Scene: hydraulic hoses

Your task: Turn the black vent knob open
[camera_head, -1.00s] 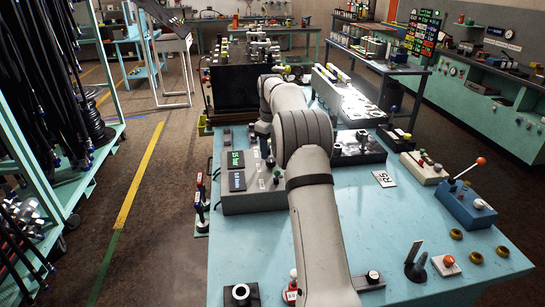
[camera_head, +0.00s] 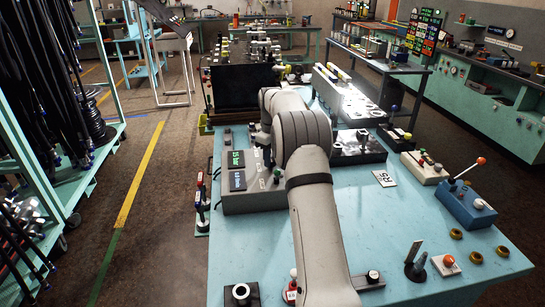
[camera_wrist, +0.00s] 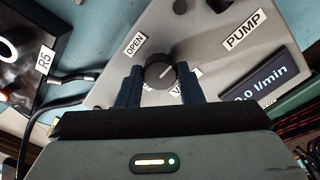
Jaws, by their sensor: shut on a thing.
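The black vent knob (camera_wrist: 159,73) shows in the wrist view as a round ribbed knob with a pale pointer line, on a grey panel. The line points up and to the right. An OPEN label (camera_wrist: 134,45) sits at its upper left; another label below it is mostly hidden by my gripper. My gripper (camera_wrist: 160,80) has one dark finger on each side of the knob and is shut on it. In the head view the grey control box (camera_head: 252,203) is left of my arm, which hides the knob and my gripper there.
The panel also carries a PUMP label (camera_wrist: 244,31) and a display reading 0.0 l/min (camera_wrist: 262,86). A black hose (camera_wrist: 60,105) and an R5 tag (camera_wrist: 46,60) lie at the left. A blue lever box (camera_head: 466,205) stands at the table's right.

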